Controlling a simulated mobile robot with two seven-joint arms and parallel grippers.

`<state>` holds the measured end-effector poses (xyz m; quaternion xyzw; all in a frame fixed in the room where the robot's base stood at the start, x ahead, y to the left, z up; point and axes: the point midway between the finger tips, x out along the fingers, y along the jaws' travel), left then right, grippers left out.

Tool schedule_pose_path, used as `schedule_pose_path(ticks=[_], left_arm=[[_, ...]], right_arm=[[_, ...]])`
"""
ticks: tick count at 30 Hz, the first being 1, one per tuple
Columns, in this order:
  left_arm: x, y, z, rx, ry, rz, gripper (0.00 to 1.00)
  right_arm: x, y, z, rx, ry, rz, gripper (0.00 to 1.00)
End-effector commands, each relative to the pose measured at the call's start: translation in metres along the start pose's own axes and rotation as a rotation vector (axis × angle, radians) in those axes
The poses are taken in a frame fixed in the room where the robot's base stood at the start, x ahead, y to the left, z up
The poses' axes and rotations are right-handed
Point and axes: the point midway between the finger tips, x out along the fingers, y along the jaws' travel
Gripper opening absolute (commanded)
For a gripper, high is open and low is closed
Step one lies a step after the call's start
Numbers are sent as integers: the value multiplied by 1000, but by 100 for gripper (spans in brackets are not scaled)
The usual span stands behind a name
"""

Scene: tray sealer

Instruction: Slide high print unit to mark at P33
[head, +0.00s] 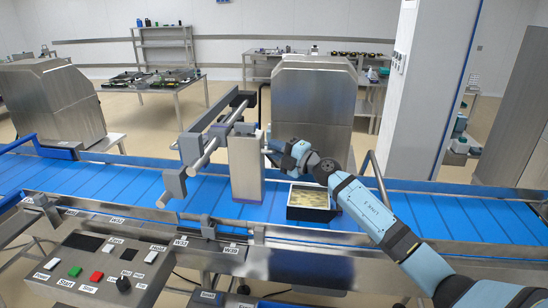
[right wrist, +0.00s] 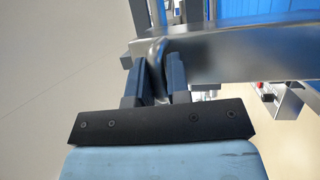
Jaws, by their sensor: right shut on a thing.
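The high print unit appears to be the upright steel box (head: 246,168) on the metal rail assembly (head: 212,142) above the blue belt. My right gripper (head: 270,146) is at the upper right side of this box. In the right wrist view my right gripper (right wrist: 157,72) is shut on a rounded grey metal handle (right wrist: 156,52), next to a broad steel surface (right wrist: 245,55). The handle's joint to the unit is hidden in the head view. I cannot make out a P33 mark; small labels such as W39 (head: 231,250) show on the front rail. My left gripper is out of view.
A black tray with food (head: 310,214) sits on the blue belt (head: 105,187), right of the box and close under my right arm. A control panel (head: 100,262) is at the front left. A steel housing (head: 313,105) stands behind the belt.

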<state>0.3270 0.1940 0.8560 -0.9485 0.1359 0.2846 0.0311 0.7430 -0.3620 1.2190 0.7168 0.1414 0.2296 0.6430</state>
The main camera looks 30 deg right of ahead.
Motion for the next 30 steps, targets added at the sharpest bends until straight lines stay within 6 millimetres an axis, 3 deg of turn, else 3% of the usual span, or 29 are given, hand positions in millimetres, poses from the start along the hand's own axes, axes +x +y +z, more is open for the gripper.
schedule_pose_path(ticks=[3,9,20,21,23,30], left_arm=[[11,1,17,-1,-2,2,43],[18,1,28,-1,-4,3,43],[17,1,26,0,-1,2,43],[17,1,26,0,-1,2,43],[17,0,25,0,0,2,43],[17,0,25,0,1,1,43]], right_arm=[[12,-1,32,-3,-5,8,0],[24,2,60,-3,-3,6,0],[26,4,64,-2,-2,6,0],[26,4,64,-2,-2,6,24],[26,4,64,-2,-2,6,38],[26,3,64,-1,-1,5,39]])
